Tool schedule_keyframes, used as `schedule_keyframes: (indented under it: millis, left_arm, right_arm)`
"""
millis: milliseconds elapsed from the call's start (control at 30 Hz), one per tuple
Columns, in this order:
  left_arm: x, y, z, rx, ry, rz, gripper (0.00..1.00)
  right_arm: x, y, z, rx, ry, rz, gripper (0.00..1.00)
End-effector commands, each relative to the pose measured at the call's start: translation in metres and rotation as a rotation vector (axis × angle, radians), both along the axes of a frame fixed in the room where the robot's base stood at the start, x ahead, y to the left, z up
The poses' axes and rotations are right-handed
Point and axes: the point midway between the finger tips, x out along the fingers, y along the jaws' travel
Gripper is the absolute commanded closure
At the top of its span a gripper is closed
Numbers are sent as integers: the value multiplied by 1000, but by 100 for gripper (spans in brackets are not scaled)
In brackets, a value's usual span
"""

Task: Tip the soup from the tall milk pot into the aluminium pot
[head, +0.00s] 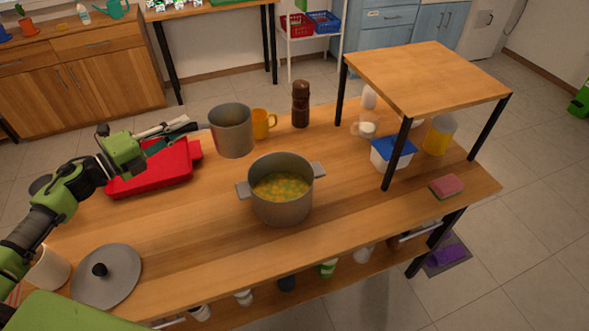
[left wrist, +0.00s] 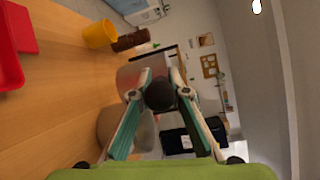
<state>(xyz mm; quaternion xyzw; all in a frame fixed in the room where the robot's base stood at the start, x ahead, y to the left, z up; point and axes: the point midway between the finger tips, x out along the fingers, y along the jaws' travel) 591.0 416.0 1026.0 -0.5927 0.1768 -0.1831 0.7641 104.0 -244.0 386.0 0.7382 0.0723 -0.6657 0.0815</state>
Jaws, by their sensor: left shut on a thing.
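The tall milk pot (head: 232,132) is grey and stands upright at the back middle in the head view. Its visible inner wall is bare grey; its bottom is hidden. My left gripper (head: 194,126) is shut on its handle, whose dark round end (left wrist: 160,96) shows between the fingers in the left wrist view. I cannot tell whether the pot touches the table. The aluminium pot (head: 282,208), wide with two side handles, stands upright in front and to the right. It holds yellow soup (head: 281,187) with orange and green bits. My right gripper is not in view.
A yellow mug (head: 262,124) and brown pepper mill (head: 301,104) stand behind the pots. A red tray (head: 160,172) lies left, under my left arm. A grey lid (head: 107,275) lies front left. A raised wooden shelf (head: 428,75) stands right. The table's front middle is clear.

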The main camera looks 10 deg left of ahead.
Motion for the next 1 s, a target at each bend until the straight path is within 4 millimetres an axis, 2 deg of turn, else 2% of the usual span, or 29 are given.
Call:
schedule_keyframes:
  millis: [33, 167, 300, 500, 733, 900, 1000]
  left_arm:
    - [1, 0, -13, -5, -3, 1, 100]
    - [0, 0, -37, -5, -5, 1, 100]
    - [0, 0, -66, -6, -4, 2, 100]
    - [0, -1, -90, -4, -5, -2, 100]
    - [0, -1, -96, -3, -5, -1, 100]
    - [0, -1, -96, -3, -5, -1, 100]
    - [0, -2, -89, 4, -11, -1, 100]
  right_arm:
    - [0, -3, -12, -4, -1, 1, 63]
    - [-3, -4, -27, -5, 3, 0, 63]
    - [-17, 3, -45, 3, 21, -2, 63]
    - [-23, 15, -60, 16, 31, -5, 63]
    - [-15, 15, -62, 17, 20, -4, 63]
    - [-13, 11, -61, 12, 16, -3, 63]
    - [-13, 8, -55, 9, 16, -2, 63]
